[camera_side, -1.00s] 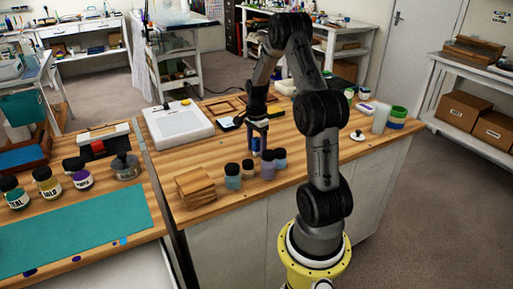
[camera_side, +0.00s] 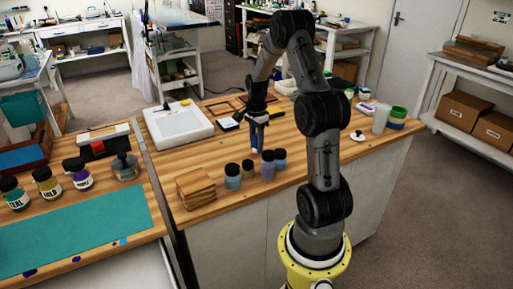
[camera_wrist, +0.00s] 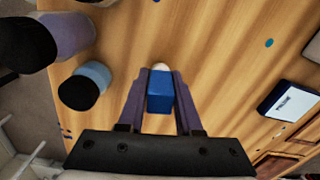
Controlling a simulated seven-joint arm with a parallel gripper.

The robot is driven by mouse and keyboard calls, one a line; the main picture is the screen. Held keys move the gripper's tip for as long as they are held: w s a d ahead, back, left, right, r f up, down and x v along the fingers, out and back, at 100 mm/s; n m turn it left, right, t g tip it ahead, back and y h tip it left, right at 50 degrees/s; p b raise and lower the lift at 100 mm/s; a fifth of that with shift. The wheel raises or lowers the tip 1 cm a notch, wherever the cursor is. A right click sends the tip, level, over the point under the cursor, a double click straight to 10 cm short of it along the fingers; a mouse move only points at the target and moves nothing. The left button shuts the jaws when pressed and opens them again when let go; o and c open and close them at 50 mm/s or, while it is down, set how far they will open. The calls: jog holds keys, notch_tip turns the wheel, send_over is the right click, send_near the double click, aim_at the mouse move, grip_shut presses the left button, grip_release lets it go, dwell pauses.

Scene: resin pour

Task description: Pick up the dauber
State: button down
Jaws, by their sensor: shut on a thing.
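The dauber (camera_wrist: 160,95) is a blue block-like piece with a pale rounded tip, held between my fingers in the wrist view. In the side view the dauber (camera_side: 255,142) shows as a small blue upright shape below my wrist, over the wooden table. My gripper (camera_wrist: 160,88) is shut on it, one finger against each side. The side view also shows my gripper (camera_side: 257,132) behind the row of jars. The gap between the dauber and the tabletop is too small to judge.
Several dark-lidded jars (camera_side: 233,178) stand just in front, with a stack of wooden squares (camera_side: 196,188) to their left. A pale light pad (camera_side: 178,127) lies at the back left. A small scale (camera_wrist: 290,100) is at the wrist view's right.

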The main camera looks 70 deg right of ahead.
notch_tip(320, 180, up, 8)
jog(key=shift+r, duration=0.25)
